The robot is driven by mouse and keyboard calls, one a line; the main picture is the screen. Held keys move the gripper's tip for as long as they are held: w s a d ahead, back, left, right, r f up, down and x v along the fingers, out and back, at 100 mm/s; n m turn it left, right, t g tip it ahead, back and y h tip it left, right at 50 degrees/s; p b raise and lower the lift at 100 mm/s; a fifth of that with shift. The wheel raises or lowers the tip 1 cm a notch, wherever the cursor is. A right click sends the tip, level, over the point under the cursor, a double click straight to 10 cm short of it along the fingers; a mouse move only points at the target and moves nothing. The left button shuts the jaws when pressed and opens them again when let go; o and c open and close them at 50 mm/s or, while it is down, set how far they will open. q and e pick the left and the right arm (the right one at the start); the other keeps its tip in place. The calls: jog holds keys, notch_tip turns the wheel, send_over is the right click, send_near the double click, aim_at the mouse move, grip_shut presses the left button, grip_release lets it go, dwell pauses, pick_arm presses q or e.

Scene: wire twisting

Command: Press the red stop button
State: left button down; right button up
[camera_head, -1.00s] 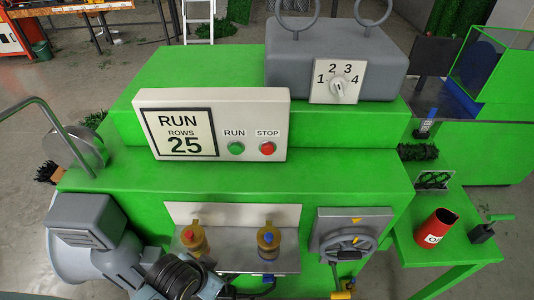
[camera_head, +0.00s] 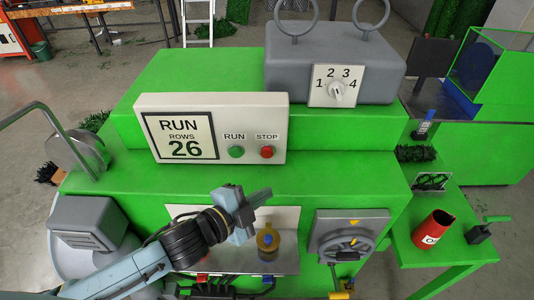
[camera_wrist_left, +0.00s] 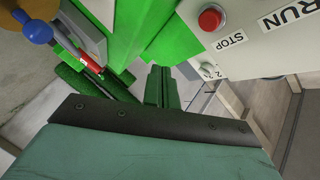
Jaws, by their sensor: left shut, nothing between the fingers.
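The red stop button (camera_head: 267,152) sits under the word STOP at the right end of the white control panel (camera_head: 225,101). It is also near the top of the left wrist view (camera_wrist_left: 210,19). My left gripper (camera_head: 245,208) is below the panel, in front of the machine, apart from the button. In the left wrist view its fingers (camera_wrist_left: 161,86) are together with nothing between them. The gripper and forearm hide one of the brown bottle-shaped parts on the shelf. My right gripper is not in view.
A green RUN button (camera_head: 236,152) is left of the stop button. The panel display reads RUN, ROWS 26. A grey dial box (camera_head: 335,50) stands behind, at the right. A handwheel (camera_head: 347,243) is on the machine's front. The green ledge below the panel is clear.

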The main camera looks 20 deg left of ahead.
pick_arm(q)
jog(key=shift+w, duration=0.1)
jog(key=b, duration=0.1)
send_near(272, 156)
jog(key=w+d, duration=0.1)
jog(key=w+d+f, duration=0.1)
jog(key=d, duration=0.1)
jog(key=shift+w+d+f, duration=0.25)
jog(key=shift+w+d, duration=0.1)
jog(key=shift+w, duration=0.05)
jog(key=shift+w+a, duration=0.15)
jog(key=shift+w, duration=0.35)
dwell(0.9)
jog(key=shift+w, duration=0.15)
jog(key=shift+w+a, duration=0.1)
jog(key=shift+w, duration=0.2)
jog(key=shift+w+a, duration=0.15)
jog(key=shift+w, duration=0.2)
dwell(1.1)
jog(key=shift+s+p, duration=0.1)
jog(key=shift+p, duration=0.2)
jog(key=shift+s+d+p, duration=0.25)
jog(key=shift+s+p, duration=0.05)
jog(key=shift+s, duration=0.4)
